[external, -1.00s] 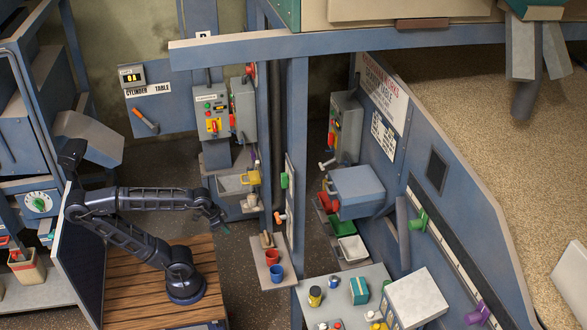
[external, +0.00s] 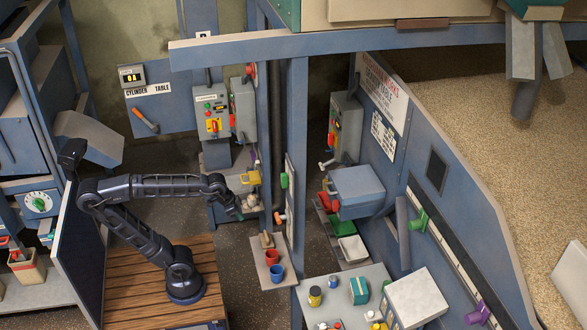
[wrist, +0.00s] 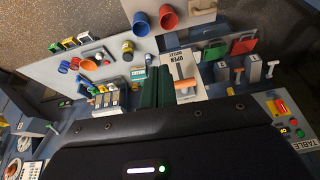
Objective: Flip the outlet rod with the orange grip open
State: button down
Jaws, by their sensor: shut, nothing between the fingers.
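The outlet rod's orange grip (external: 280,217) sits low on a narrow pale panel on the blue post, right of my gripper. In the wrist view the orange grip (wrist: 185,83) lies against a white plate (wrist: 180,62) lettered "OPEN" and "OUTLET", just right of my fingertips. My gripper (external: 239,214) is shut and empty, held in the air left of the post. Its dark green fingers (wrist: 157,88) are together in the wrist view. A gap shows between gripper and grip in the external view; contact is not visible.
A small shelf with a red cup (external: 272,256) and blue cup (external: 277,273) is below the grip. A yellow-handled item (external: 250,177) on a grey bin stands behind my gripper. A green knob (external: 284,180) is above the grip. Open floor lies left of the shelf.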

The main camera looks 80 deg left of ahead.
notch_tip(320, 180, up, 7)
send_over(278, 217)
jog(key=s+d, duration=0.2)
jog(key=s, duration=0.3)
jog(key=shift+s+a+r+y, duration=0.15)
jog(key=shift+a+y, duration=0.1)
jog(key=shift+y, duration=0.05)
jog(key=x, duration=0.9)
jog(key=s+x, duration=0.1)
jog(key=x, duration=0.4)
jog(key=shift+a, duration=0.15)
jog(key=shift+f, duration=0.25)
notch_tip(278, 217, down, 10)
jog(key=shift+f, duration=0.2)
jog(key=shift+s, duration=0.1)
